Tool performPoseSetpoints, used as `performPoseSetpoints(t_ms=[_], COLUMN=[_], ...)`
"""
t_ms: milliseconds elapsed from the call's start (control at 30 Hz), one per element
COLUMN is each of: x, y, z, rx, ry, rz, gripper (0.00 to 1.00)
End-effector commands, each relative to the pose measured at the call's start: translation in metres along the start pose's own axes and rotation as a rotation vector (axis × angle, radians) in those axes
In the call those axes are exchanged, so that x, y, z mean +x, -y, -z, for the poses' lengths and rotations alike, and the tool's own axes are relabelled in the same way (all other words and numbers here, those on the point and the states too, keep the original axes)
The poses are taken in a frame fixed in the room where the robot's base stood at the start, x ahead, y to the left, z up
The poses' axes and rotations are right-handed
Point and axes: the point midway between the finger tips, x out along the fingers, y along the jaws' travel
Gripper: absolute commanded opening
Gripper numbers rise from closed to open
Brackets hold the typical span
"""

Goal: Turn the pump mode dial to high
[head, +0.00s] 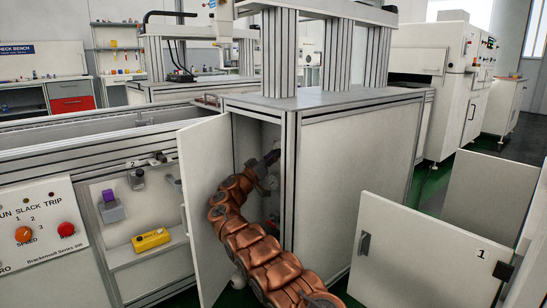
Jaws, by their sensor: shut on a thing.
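My copper-coloured arm reaches through the open door of the grey cabinet (345,170) in the middle of the head view. My dark gripper (274,157) is inside, small and in shadow, near the inner right side of the opening. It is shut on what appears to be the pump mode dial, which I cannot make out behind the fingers. The dial's markings and its setting cannot be read from here.
The cabinet door (205,190) stands open left of my arm. A low white panel marked 1 (425,255) stands at the right. A control panel with an orange speed knob (23,234) is at the left. A yellow box (151,239) sits on a shelf.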

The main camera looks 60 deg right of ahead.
Motion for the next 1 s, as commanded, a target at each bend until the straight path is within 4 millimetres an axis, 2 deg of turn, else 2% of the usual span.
performPoseSetpoints(t_ms=[167, 200, 400, 767, 1000], x=[0.002, 0.002, 0.001, 0.001, 0.010], y=[-0.001, -0.001, -0.001, -0.001, -0.010], z=[-0.001, -0.001, -0.001, 0.002, 0.024], rx=[-0.001, -0.001, -0.001, -0.001, 0.000], ry=[0.002, 0.002, 0.001, 0.000, -0.003], rz=[-0.002, -0.002, -0.001, 0.000, -0.001], gripper=[0.00, 0.32, 0.53, 0.54, 0.54])
